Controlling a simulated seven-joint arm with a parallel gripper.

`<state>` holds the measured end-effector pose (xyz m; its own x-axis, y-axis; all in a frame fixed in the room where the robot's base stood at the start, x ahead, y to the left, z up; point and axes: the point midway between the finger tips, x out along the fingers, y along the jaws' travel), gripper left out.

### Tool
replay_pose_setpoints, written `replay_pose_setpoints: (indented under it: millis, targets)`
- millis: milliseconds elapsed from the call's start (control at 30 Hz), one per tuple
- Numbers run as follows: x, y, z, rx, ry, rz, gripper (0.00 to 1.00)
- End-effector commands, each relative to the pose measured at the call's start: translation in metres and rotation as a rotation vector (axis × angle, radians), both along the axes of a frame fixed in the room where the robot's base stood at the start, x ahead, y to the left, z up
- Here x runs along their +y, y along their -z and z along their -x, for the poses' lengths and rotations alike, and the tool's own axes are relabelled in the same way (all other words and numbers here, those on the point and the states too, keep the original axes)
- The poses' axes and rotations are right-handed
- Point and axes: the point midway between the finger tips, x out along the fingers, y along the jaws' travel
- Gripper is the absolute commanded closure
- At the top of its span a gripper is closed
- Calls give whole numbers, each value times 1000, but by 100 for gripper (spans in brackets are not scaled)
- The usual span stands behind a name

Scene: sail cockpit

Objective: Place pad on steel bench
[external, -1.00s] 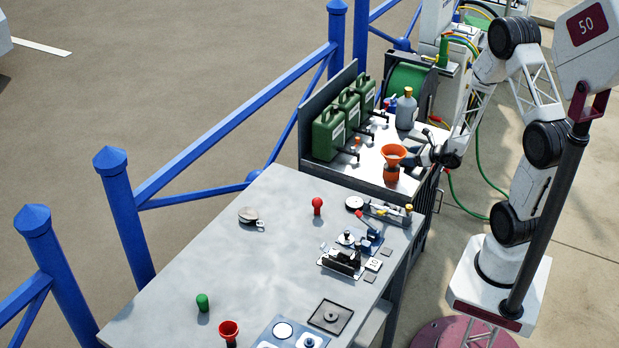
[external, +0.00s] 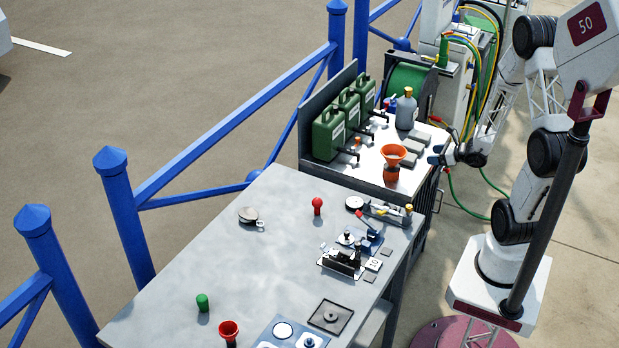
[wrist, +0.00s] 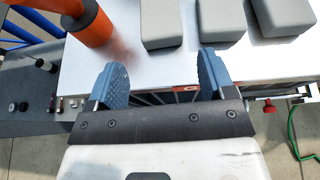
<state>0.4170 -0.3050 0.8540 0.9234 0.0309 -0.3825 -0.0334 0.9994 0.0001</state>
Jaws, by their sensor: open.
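Several grey rounded pads lie on the white top of the cabinet at the back; one pad (external: 420,137) shows in the external view. In the wrist view, a left pad (wrist: 160,22), a middle pad (wrist: 214,20) and a right pad (wrist: 282,16) lie in a row past my fingertips. My gripper (external: 435,155) is at the right edge of that top, and its blue fingers (wrist: 160,85) are spread and empty, apart from the pads. The large grey steel bench (external: 230,235) stands in front of the cabinet.
An orange funnel on a bottle (external: 393,160) stands close to my gripper. Green canisters (external: 328,135) and a grey bottle (external: 406,110) stand behind. The bench holds a black clamp fixture (external: 343,262), knobs and trays; its left middle is mostly clear.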

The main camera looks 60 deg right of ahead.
Motion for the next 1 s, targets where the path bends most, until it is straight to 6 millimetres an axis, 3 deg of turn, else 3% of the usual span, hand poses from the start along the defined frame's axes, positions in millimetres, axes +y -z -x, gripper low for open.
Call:
replay_pose_setpoints:
  millis: [233,1000]
  targets:
    - [0,-4,11,0,1,0,24]
    - [0,-5,12,0,0,1,24]
